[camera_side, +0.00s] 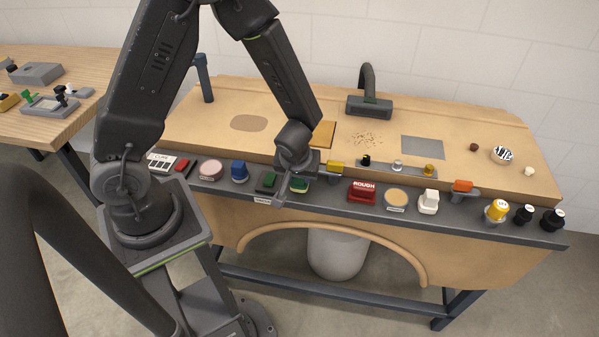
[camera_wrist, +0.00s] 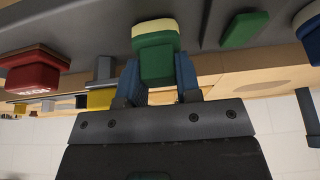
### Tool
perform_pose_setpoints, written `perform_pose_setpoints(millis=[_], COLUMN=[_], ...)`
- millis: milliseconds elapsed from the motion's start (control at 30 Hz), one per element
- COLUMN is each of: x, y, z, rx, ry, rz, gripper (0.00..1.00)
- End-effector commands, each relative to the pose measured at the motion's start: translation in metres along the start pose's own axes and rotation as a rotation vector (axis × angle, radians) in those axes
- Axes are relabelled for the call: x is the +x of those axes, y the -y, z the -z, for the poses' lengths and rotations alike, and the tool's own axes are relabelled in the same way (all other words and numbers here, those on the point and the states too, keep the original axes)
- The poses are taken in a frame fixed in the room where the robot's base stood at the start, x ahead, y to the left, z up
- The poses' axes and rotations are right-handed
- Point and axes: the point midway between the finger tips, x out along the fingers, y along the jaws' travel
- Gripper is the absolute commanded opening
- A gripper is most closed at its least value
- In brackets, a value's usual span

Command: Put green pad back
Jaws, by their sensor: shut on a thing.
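The green pad (camera_wrist: 155,55) has a green body and a cream layer at one end. In the side view, the pad (camera_side: 299,184) is at the front shelf, below my wrist. My gripper (camera_wrist: 158,78) is shut on the pad, with a blue-grey finger on each side of it. A flat dark green piece (camera_side: 268,180) lies on the shelf just left of the pad, behind a small white label. In the wrist view, this green piece (camera_wrist: 243,29) is to the right of the held pad. I cannot tell whether the pad touches the shelf.
The shelf also holds a blue block (camera_side: 239,170) to the left and a red block marked ROUGH (camera_side: 362,191) to the right. A yellow piece (camera_side: 335,167) is close to the right of the pad.

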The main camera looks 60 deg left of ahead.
Motion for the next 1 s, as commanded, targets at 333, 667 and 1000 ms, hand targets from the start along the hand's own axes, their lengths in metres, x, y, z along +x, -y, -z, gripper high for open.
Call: perform_pose_setpoints(millis=[333,667,1000], x=[0.003,0.003,-0.029], y=[0.0,0.0,0.0], z=[-0.001,-0.001,0.001], rx=[0.0,-0.001,-0.004], ry=[0.0,0.0,-0.004], rz=[0.0,0.0,-0.004], gripper=[0.09,0.42,0.42])
